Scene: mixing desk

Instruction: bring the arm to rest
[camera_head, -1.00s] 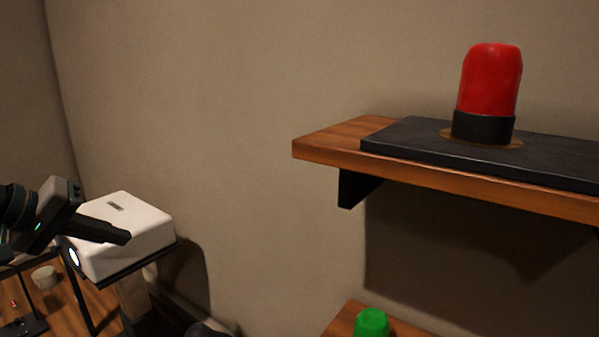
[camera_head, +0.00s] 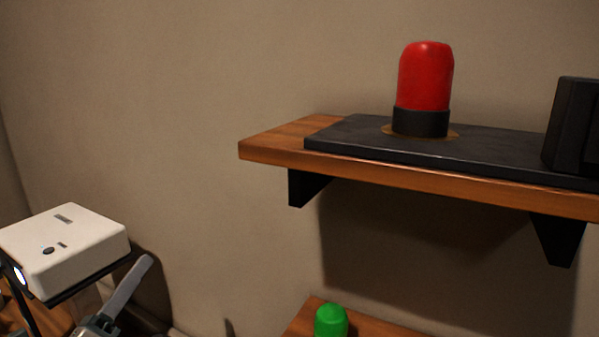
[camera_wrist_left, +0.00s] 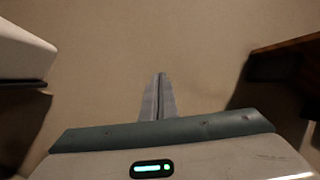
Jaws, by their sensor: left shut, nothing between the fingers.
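My left gripper (camera_head: 146,263) is at the lower left of the head view, just right of the white box-shaped device. Its fingers are together, pointing up and to the right, with nothing between them. In the left wrist view the closed fingers (camera_wrist_left: 160,80) point toward the bare wall. They touch nothing that I can see there. Most of the left arm is below the head view's edge. My right gripper is not in view.
A white device (camera_head: 65,245) stands left of the gripper. A wooden shelf (camera_head: 270,143) carries a black slab (camera_head: 345,143), a red lamp (camera_head: 425,78) and a dark box (camera_head: 575,125). A green dome (camera_head: 331,321) stands below. Wall space between is clear.

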